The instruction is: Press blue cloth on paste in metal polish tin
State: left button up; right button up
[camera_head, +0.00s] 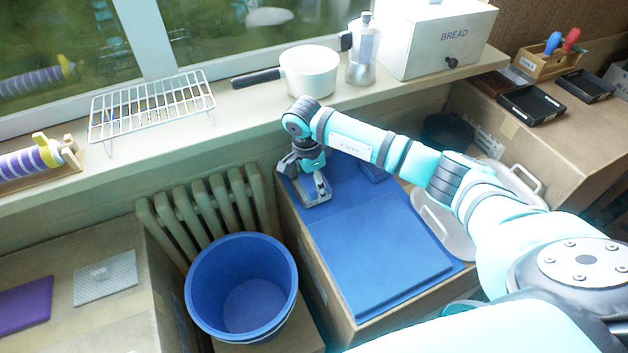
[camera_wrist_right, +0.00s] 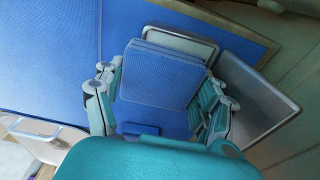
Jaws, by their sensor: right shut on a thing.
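My right gripper (camera_head: 316,188) is at the far left corner of the blue mat (camera_head: 390,255) and points down. In the right wrist view its fingers (camera_wrist_right: 160,92) are shut on the sides of a folded blue cloth (camera_wrist_right: 166,72). The metal polish tin (camera_wrist_right: 192,46) shows as a grey rim just beyond and under the cloth. The cloth hides most of the tin and any paste in it. I cannot tell whether cloth and paste touch. A flat grey metal tray-like piece (camera_wrist_right: 258,88) lies right beside the tin. My left gripper is not in view.
A blue bucket (camera_head: 242,285) stands left of the box that bears the mat, before a radiator (camera_head: 205,212). The windowsill behind holds a wire rack (camera_head: 150,105), a white pan (camera_head: 309,72), a moka pot (camera_head: 362,55) and a bread bin (camera_head: 432,42). The mat's front is clear.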

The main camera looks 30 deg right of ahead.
jog(key=shift+f+b, duration=0.3)
jog(key=shift+f, duration=0.1)
jog(key=shift+s+f, duration=0.1)
jog(key=shift+f, duration=0.05)
dwell(1.4)
notch_tip(320, 180, up, 2)
jog(key=shift+p, duration=0.45)
jog(key=shift+r+p, duration=1.5)
jog(key=shift+r, duration=1.15)
